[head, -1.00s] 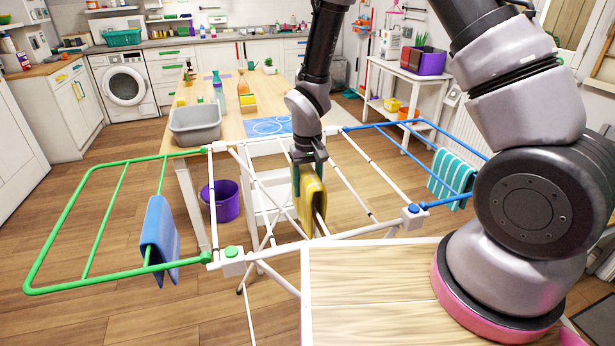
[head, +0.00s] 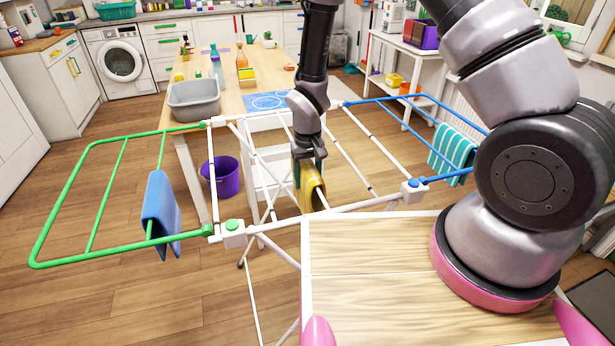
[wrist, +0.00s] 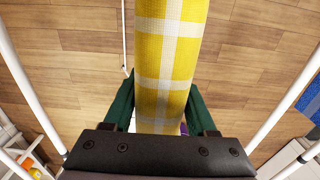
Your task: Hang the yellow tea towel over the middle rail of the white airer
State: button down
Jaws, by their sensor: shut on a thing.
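The white airer (head: 365,206) stands open in front of me, with a green wing at left and a blue wing at right. My gripper (head: 308,160) points down above its white middle section. It is shut on the yellow tea towel (head: 313,188), which hangs low among the white rails. In the wrist view the yellow-and-white checked towel (wrist: 168,60) lies between the green fingers (wrist: 160,105). A thin white rail (wrist: 125,35) runs beside the towel and is lost near a finger. I cannot tell whether the towel straddles the middle rail.
A blue towel (head: 160,215) hangs on the green wing and a teal striped towel (head: 452,153) on the blue wing. Behind the airer is a wooden table with a grey tub (head: 193,100) and bottles. A purple bucket (head: 220,176) stands on the floor. Floor at left is open.

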jog(key=shift+c, duration=0.6)
grip_release()
notch_tip(320, 180, up, 10)
jog(key=shift+r, duration=0.15)
jog(key=d+r+m+t+y, duration=0.1)
jog(key=d+r+m+t, duration=0.1)
jog(key=d+r, duration=0.75)
jog(key=d+r+m+t+y, duration=0.15)
jog(key=d+r, duration=0.25)
jog(key=r, duration=1)
jog(key=s+d+r+m+t, duration=0.3)
jog(key=s+d+r, duration=0.6)
jog(key=s+r, duration=0.3)
jog(key=shift+s+d+r+m+t, duration=0.15)
jog(key=shift+r+m+t, duration=0.05)
jog(key=shift+m+t, duration=0.2)
jog(key=shift+h, duration=0.25)
